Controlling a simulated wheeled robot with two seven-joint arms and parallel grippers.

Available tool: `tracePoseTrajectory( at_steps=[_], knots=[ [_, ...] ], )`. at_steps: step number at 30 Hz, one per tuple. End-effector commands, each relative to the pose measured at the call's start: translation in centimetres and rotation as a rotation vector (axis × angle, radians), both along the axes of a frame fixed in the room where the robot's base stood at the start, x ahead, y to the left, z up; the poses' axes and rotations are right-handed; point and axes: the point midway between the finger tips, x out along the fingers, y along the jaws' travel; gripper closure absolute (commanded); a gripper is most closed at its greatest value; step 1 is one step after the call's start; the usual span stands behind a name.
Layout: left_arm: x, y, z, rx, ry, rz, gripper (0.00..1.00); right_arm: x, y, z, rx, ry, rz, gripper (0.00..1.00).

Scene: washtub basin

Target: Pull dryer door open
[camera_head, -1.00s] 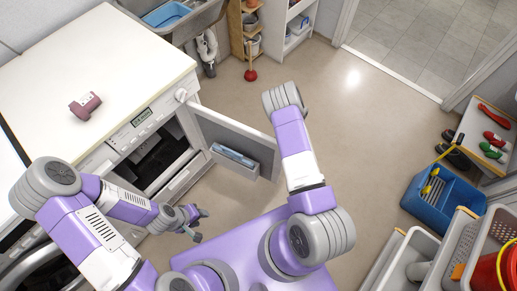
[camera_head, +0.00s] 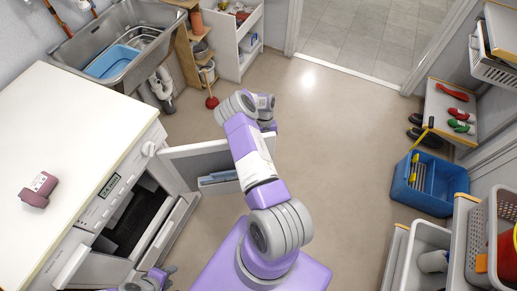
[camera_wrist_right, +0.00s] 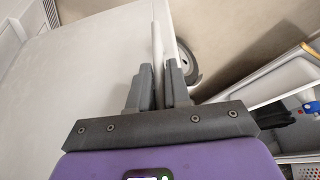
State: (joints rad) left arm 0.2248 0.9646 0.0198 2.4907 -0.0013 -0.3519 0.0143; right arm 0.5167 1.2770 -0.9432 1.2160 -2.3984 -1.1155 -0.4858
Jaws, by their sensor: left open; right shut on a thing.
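The dryer door (camera_head: 187,158) is a white panel that stands swung out from the appliance (camera_head: 85,245) under the white worktop, and the dark cavity shows. My right arm reaches across the door's free end in the head view, which hides that end and the right gripper. In the right wrist view my right gripper (camera_wrist_right: 160,78) is shut on a thin white upright edge (camera_wrist_right: 158,45), which looks like the door's edge. My left gripper (camera_head: 160,276) is at the bottom edge of the head view, open, below the appliance's front and apart from the door.
A pink box (camera_head: 38,190) lies on the worktop (camera_head: 75,130). A sink with a blue basin (camera_head: 112,62) and a red plunger (camera_head: 211,101) are at the back. The floor in the middle is clear. A blue bucket (camera_head: 428,185) and baskets stand on the right.

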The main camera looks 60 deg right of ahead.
Motion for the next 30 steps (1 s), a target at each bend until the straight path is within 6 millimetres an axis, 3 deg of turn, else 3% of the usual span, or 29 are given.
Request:
tracePoseTrajectory(
  at_steps=[18,19,22,30],
  knots=[
    [0.01,0.0,-0.38,0.0,0.0,0.0,0.57,-0.16,-0.78,-0.07,0.002,-0.002,0.012,1.0],
    [0.01,0.0,-0.38,0.0,0.0,0.0,0.57,-0.16,-0.78,-0.07,0.002,-0.002,0.012,0.8],
    [0.01,0.0,-0.38,0.0,0.0,0.0,0.57,-0.17,-0.78,-0.07,0.001,-0.001,0.012,0.64],
    [0.01,0.0,-0.37,0.0,0.0,0.0,0.57,-0.22,-0.84,-0.01,0.0,0.0,0.012,0.62]
  ],
)
